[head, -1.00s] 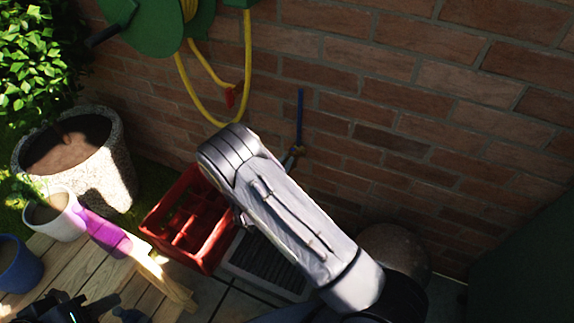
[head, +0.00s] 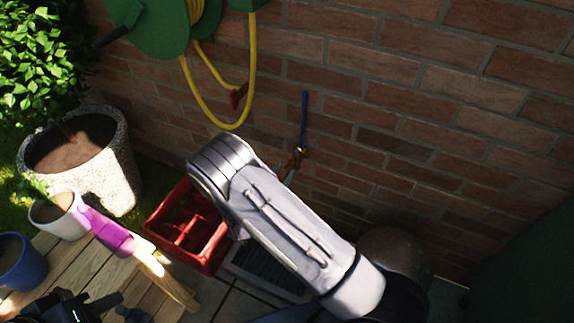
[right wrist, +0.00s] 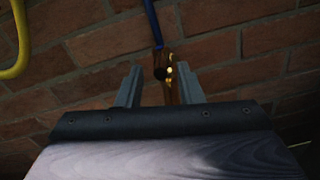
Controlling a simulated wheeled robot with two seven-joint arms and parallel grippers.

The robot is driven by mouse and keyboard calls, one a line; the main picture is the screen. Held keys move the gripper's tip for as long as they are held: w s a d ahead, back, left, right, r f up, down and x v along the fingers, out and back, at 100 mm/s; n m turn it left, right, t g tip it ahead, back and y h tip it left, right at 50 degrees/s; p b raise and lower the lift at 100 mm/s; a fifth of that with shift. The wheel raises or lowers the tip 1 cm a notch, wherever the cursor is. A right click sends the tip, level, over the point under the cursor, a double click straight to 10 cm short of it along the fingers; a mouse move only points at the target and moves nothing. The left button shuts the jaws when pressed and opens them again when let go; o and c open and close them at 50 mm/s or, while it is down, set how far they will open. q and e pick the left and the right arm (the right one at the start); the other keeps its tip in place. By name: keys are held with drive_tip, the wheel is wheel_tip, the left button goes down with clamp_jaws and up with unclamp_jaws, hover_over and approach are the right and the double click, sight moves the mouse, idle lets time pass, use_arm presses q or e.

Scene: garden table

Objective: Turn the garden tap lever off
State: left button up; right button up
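The garden tap (head: 298,155) is a small brass fitting on the brick wall, partly hidden by my right arm in the head view. Its long blue lever (head: 304,112) points upward along the wall. In the right wrist view the brass tap (right wrist: 169,72) shows between and just beyond the fingertips, with the blue lever (right wrist: 152,22) rising above it. My right gripper (right wrist: 160,82) is open and empty, its fingers on either side of the tap. No clear contact shows. My left gripper (head: 108,309) is dark and cut off at the bottom left of the head view; its opening is unclear.
A yellow hose (head: 250,85) hangs from a green reel (head: 150,28) left of the tap. A red crate (head: 207,258) stands below. A wooden table (head: 75,262) with a white pot (head: 72,222) and a blue pot (head: 22,268) is at the left.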

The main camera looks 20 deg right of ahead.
drive_tip(key=v, duration=0.4)
idle(0.5)
